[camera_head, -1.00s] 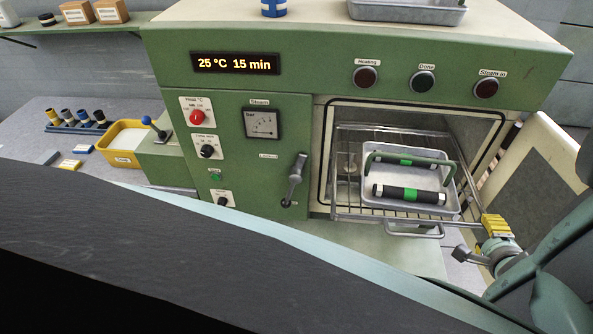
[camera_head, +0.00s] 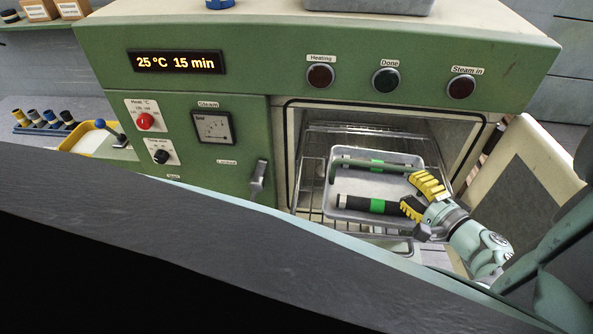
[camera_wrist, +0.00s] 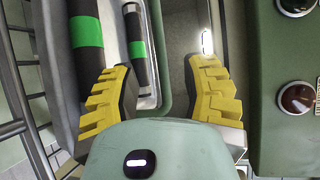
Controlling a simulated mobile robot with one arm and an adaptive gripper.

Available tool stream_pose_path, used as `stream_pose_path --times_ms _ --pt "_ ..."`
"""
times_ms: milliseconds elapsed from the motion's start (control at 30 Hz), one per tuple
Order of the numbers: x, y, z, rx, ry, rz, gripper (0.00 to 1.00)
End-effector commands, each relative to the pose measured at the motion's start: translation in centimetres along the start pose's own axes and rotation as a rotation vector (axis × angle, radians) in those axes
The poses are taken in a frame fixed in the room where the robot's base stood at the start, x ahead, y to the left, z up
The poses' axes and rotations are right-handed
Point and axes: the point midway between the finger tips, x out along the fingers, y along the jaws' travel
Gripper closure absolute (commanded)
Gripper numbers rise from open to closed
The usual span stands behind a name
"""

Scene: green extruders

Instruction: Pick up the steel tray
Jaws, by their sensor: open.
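A steel tray (camera_head: 365,217) sits on a wire rack inside the open chamber of the green machine. It carries a green bar handle (camera_head: 368,164) and two black cylinders with green bands, a front one (camera_head: 365,204) and a rear one partly behind the handle. My gripper (camera_head: 414,194) is open at the tray's right end, its yellow fingers apart and hiding that part of the tray. In the wrist view the green handle (camera_wrist: 174,45) runs lengthwise between the open fingers; I cannot tell whether either finger touches it.
The chamber door (camera_head: 510,175) stands open on the right. The machine's green front (camera_head: 235,165) is left of the opening, with a lever handle (camera_head: 258,180). Another tray (camera_head: 370,5) rests on top. A wire rack (camera_head: 308,195) lies beneath the steel tray.

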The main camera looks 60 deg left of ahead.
Motion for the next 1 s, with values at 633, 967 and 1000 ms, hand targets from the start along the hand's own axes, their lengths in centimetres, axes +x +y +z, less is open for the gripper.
stream_pose_path --times_ms 633,967,1000 --pt "4.9 0.0 0.1 -0.002 -0.004 0.003 0.54" --pt "6.6 -0.1 0.1 0.000 -0.006 0.002 0.54" --pt "6.9 -0.1 0.1 0.000 -0.007 0.000 0.54"
